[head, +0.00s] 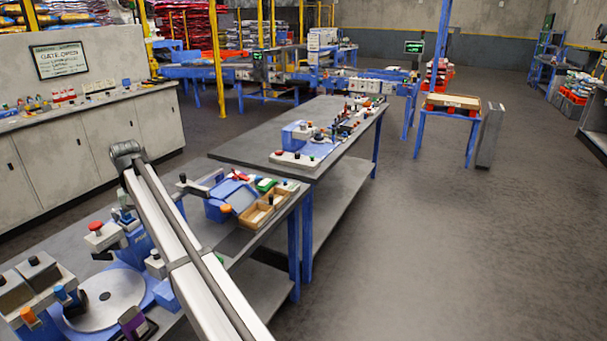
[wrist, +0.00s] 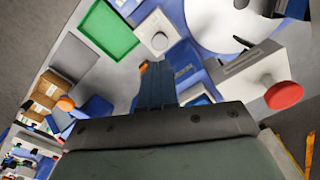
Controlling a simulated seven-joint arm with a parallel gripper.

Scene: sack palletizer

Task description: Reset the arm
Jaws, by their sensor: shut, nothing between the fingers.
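My gripper (wrist: 155,72) shows in the wrist view as dark blue-grey fingers that are together, with nothing held between them. In the head view my white arm rises from the bottom edge over the near bench (head: 225,240) to a grey joint at the upper left. The fingers cannot be made out in the head view.
The near bench holds a round plate (head: 105,298), a red knob (head: 96,226), a blue box (head: 230,198) and a wooden tray (head: 265,212). In the wrist view, a green tray (wrist: 104,30) and a red-orange knob (wrist: 283,95) lie around the fingers. Open floor is to the right.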

